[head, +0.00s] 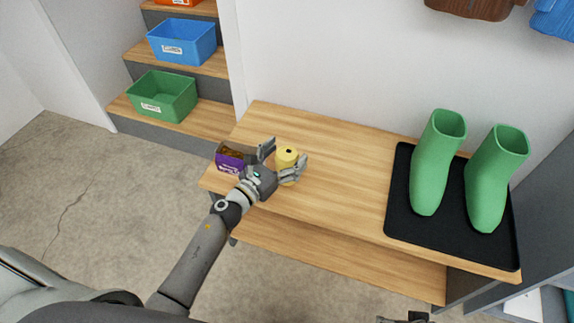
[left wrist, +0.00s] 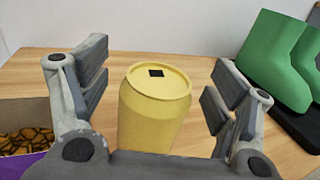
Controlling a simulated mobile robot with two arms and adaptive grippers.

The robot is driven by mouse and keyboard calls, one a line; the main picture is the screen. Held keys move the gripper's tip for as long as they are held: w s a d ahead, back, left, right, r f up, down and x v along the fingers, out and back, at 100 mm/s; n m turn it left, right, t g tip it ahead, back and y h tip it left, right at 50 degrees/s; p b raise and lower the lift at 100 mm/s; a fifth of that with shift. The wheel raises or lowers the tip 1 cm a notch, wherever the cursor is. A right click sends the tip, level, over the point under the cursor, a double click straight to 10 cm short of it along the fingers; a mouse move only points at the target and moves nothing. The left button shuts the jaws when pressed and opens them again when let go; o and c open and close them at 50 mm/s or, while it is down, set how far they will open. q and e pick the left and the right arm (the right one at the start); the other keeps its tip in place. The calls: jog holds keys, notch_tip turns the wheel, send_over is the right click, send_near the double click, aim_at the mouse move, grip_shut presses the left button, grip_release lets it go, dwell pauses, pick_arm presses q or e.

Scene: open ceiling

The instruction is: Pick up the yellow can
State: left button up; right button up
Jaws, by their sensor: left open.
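The yellow can (head: 287,157) stands upright on the wooden bench, near its left end. It also shows large in the left wrist view (left wrist: 152,112), with a dark square opening on its top. My left gripper (head: 283,156) is open, with one finger on each side of the can. In the left wrist view a gap shows between the can and each finger. The can's lower part is hidden by the gripper. A small dark part at the bottom edge of the head view looks like my right gripper (head: 404,319), mostly cut off.
A purple box (head: 231,161) with brown contents sits left of the can, close to my left gripper. Green boots (head: 430,170) stand on a black tray (head: 398,205) at the bench's right. The bench top (head: 345,165) between is clear. Bins sit on steps at the left.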

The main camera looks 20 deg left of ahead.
pick_arm(q)
jog(key=shift+c, duration=0.5)
jog(key=c, duration=0.8)
jog(key=shift+o, duration=0.2)
jog(key=shift+r, duration=0.15)
